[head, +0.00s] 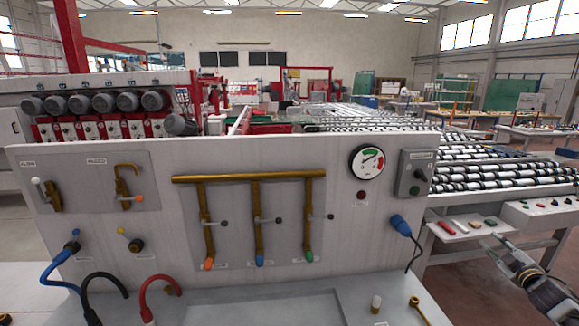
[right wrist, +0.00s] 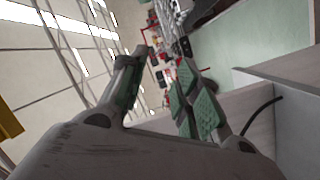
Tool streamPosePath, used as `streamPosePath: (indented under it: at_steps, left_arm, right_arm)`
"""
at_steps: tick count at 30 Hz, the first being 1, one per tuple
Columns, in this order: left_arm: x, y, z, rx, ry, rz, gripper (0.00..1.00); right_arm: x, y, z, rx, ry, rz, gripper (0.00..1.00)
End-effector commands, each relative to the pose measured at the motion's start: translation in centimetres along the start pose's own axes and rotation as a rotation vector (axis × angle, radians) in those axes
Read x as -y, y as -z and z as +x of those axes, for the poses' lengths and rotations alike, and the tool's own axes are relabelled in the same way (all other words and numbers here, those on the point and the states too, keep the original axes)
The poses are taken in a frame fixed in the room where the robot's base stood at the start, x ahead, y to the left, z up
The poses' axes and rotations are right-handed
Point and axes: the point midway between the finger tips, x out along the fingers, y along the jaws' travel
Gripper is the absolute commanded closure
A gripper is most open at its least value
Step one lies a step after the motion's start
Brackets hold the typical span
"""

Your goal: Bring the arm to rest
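My right gripper (head: 512,252) is at the lower right of the head view, to the right of the grey panel (head: 110,225) and in front of the small tray and control box. In the right wrist view its two fingers (right wrist: 160,85) with green pads are spread apart, with nothing between them. My left gripper does not show in either view.
The panel carries brass pipes (head: 250,178), a gauge (head: 367,162), a coolant switch box (head: 416,174), and blue, black and red hoses (head: 155,290). A roller conveyor (head: 480,170) runs behind. A control box (head: 540,214) stands near my right gripper. Floor is open at far right.

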Motion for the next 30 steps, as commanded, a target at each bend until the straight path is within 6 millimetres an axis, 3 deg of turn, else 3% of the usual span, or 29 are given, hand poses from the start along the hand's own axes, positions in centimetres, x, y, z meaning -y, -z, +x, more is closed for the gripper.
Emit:
streamPosePath:
  at_steps: [1,6,15,24,30]
  left_arm:
    - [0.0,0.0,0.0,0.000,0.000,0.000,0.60]
    - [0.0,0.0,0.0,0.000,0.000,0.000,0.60]
    - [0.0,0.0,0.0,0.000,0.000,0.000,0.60]
    - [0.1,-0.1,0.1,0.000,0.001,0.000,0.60]
    - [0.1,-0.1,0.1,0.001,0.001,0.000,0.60]
  right_arm:
    - [1.0,-2.4,-0.2,0.048,0.007,0.003,0.68]
    - [4.5,-9.3,-1.5,0.186,0.036,0.013,0.68]
    - [12.5,-19.9,-5.8,0.406,0.111,0.044,0.68]
    - [22.0,-27.9,-12.0,0.596,0.206,0.084,0.68]
    - [28.7,-31.8,-17.0,0.707,0.277,0.114,0.68]
